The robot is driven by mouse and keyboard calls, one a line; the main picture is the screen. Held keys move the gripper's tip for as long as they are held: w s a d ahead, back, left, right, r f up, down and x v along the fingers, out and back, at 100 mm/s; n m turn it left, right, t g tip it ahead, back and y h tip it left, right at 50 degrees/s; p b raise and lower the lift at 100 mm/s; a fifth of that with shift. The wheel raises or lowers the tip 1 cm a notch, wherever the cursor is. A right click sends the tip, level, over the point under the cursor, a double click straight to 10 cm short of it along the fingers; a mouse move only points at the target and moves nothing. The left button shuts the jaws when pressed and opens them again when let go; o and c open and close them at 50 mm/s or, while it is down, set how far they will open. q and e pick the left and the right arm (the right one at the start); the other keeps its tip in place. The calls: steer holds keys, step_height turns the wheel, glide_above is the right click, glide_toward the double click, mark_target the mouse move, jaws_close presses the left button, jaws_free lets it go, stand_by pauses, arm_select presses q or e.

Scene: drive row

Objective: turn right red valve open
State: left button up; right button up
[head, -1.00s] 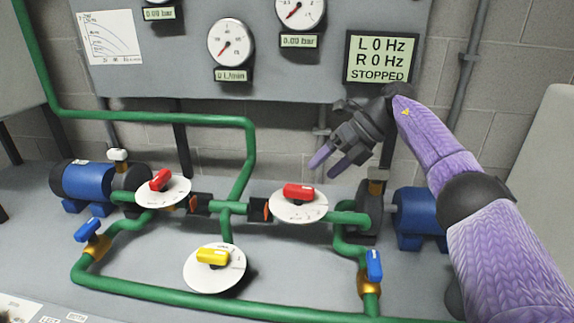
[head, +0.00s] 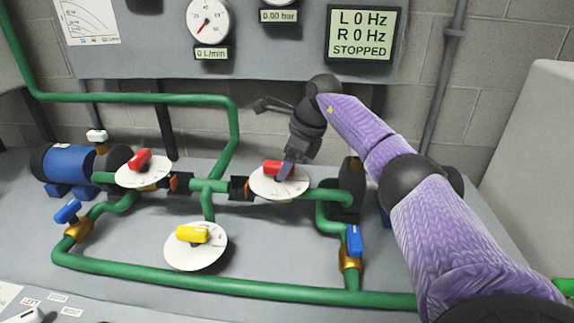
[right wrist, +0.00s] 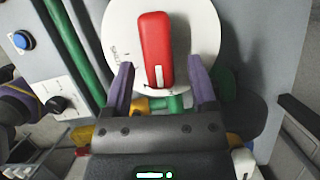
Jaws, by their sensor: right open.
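The right red valve (head: 276,169) is a red lever handle on a round white dial (head: 272,187), on the green pipe at centre right in the head view. My right gripper (head: 287,172) is over the dial's right side, its fingers pointing down at the handle. In the right wrist view the red handle (right wrist: 155,50) stands ahead of and between the two purple fingers of my right gripper (right wrist: 160,80). The fingers are open, with a gap on each side of the handle. My left gripper is not in view.
A second red valve (head: 139,160) sits to the left, and a yellow valve (head: 193,234) is below. Blue valves (head: 354,241) stand on side pipes. Green pipes (head: 230,289) run in front. The panel display (head: 362,35) reads L 0 Hz, R 0 Hz, STOPPED.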

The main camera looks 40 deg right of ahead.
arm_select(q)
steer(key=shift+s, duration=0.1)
arm_select(e)
steer(key=shift+c, duration=0.2)
jaws_close()
steer(key=shift+r+n+p, duration=0.25)
steer(key=shift+n+p, duration=0.05)
steer(key=shift+p, duration=0.1)
steer(key=shift+w+d+f+n+p, duration=0.1)
steer(key=shift+n+p, duration=0.2)
steer(key=shift+n, duration=0.1)
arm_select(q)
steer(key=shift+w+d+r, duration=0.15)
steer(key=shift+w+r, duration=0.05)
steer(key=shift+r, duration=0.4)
arm_select(e)
steer(key=shift+f, duration=0.1)
steer(key=shift+o, duration=0.2)
jaws_free()
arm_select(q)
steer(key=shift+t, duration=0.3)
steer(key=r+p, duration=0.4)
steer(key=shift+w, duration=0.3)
arm_select(e)
steer(key=v, duration=1)
steer(key=shift+d, duration=0.25)
